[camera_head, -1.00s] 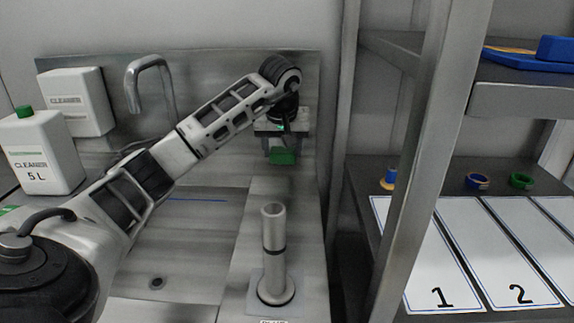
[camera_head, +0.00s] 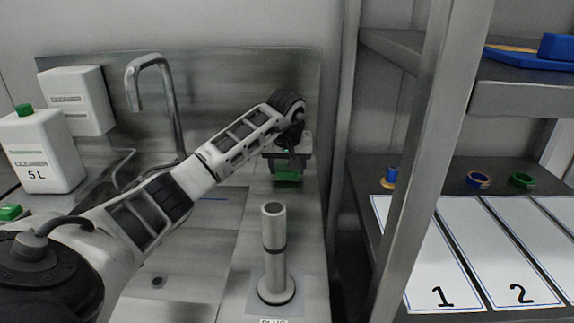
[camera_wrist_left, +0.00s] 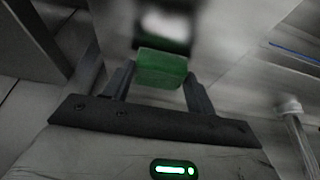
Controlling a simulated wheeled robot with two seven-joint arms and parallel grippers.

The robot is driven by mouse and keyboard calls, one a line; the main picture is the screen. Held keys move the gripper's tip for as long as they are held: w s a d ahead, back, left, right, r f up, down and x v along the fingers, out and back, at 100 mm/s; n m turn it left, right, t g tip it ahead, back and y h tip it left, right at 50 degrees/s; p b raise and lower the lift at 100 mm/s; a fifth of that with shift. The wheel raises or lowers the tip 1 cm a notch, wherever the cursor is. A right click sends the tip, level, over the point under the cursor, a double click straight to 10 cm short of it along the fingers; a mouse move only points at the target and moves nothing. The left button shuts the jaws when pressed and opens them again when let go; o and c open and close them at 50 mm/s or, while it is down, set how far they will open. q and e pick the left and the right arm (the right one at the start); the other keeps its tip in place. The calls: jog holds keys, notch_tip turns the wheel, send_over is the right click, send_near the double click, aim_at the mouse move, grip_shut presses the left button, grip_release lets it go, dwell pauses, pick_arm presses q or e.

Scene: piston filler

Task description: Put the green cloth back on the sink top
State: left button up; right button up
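The green cloth (camera_head: 287,176) is a small folded green block at the low end of my left gripper (camera_head: 288,165), in front of the steel back panel. In the left wrist view the cloth (camera_wrist_left: 162,68) sits between the two fingers of the left gripper (camera_wrist_left: 158,82), which are shut on it. The gripper points down, with the cloth above the right part of the sink top (camera_head: 305,220). Whether the cloth touches the surface is not clear. My right gripper is in no view.
A steel upright tube (camera_head: 274,250) on a round base stands in front of the gripper. A curved faucet (camera_head: 160,95) and white cleaner containers (camera_head: 42,150) are at left. A shelf post (camera_head: 415,170) and mats with coloured rings are at right. Another green item (camera_head: 10,212) lies at the left edge.

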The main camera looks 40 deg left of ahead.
pick_arm(q)
jog(key=o, duration=0.4)
jog(key=shift+c, duration=0.2)
jog(key=v, duration=1.2)
jog(key=shift+r+p, duration=0.2)
jog(key=shift+p, duration=0.2)
